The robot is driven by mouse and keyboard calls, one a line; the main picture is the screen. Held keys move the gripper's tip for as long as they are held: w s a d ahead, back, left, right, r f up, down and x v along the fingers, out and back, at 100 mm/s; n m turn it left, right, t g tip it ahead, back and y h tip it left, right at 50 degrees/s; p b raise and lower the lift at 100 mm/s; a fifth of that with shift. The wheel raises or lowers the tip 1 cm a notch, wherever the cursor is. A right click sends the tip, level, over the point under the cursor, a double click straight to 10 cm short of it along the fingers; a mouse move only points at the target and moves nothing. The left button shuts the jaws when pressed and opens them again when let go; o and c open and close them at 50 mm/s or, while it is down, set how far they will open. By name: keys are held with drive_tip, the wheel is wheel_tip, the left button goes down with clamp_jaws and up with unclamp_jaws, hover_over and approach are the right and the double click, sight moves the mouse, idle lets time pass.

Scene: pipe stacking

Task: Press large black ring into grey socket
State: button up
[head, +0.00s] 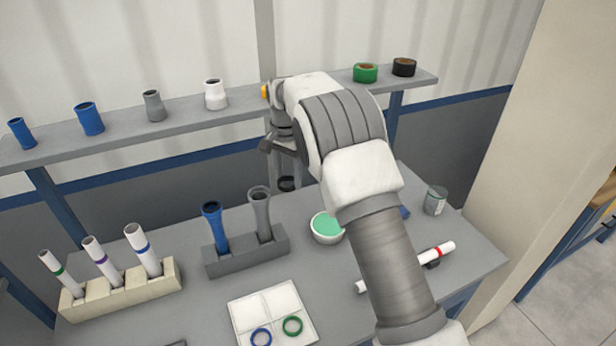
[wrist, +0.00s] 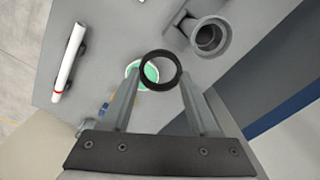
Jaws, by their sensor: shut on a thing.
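The large black ring (wrist: 160,53) is held between the two fingertips of my gripper (wrist: 160,82), which is shut on it. In the head view the black ring (head: 287,184) shows below my gripper (head: 280,160), just right of the grey socket. The grey socket (head: 259,193) tops an upright grey pipe in the right hole of a dark grey stand (head: 245,258). In the wrist view the socket (wrist: 210,36) opens toward the camera, up and right of the ring. The ring is apart from the socket in the wrist view.
A blue pipe with socket (head: 213,225) stands in the same stand. A bowl with green contents (head: 326,229), a can (head: 435,201) and a red-banded white pipe (head: 435,254) are to the right. A white tray (head: 245,309) holds rings. A shelf (head: 190,122) with fittings runs behind.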

drive_tip(key=a+r+m+p, duration=0.2)
drive_tip(key=a+r+p, duration=0.3)
drive_tip(key=a, duration=0.3)
drive_tip(key=f+b, duration=0.2)
drive_tip(key=f, duration=0.1)
drive_tip(key=f+b, duration=0.1)
drive_tip(key=f, duration=0.1)
drive_tip(key=shift+w+b, duration=0.3)
drive_tip(key=shift+f+b, duration=0.3)
drive_tip(key=shift+f, duration=1)
drive_tip(key=shift+f, duration=0.2)
idle(0.4)
drive_tip(key=o, duration=1.5)
drive_tip(key=shift+o, duration=0.4)
drive_tip(key=shift+r+p, duration=0.1)
drive_tip(key=shift+p, duration=0.25)
